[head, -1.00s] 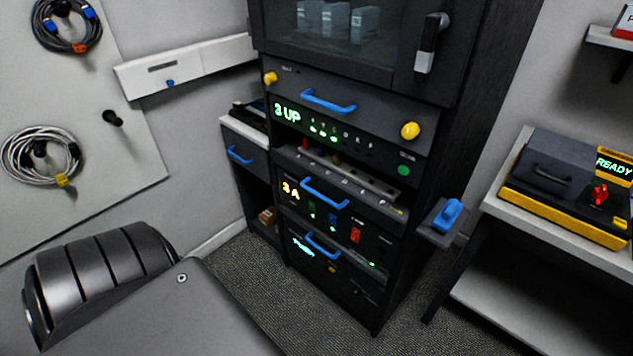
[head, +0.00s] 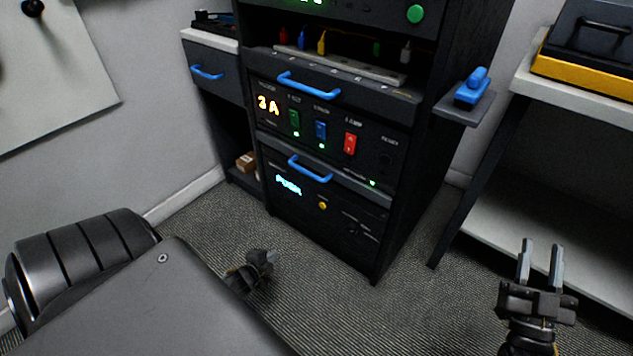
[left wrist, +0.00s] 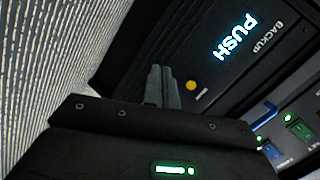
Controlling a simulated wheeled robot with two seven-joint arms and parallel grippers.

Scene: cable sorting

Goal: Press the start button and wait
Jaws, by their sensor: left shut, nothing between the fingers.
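The lowest unit of the dark rack has a lit cyan PUSH display (head: 288,185) and a small round yellow button (head: 322,205). In the left wrist view the same yellow button (left wrist: 190,85) has a small label beside it, too small to read surely, near the PUSH text (left wrist: 235,37). My left gripper (head: 271,257) is shut and empty, low in front of the rack. Its closed fingers (left wrist: 160,72) appear just left of the button in the wrist view; contact cannot be told. My right gripper (head: 541,250) is open and empty at the lower right.
Above are a unit with green, blue and red switches (head: 321,131), blue handles and a green button (head: 415,14). A blue-handled piece sits on a side shelf (head: 465,112). A white table (head: 575,85) stands right. Carpet (head: 400,290) is clear before the rack.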

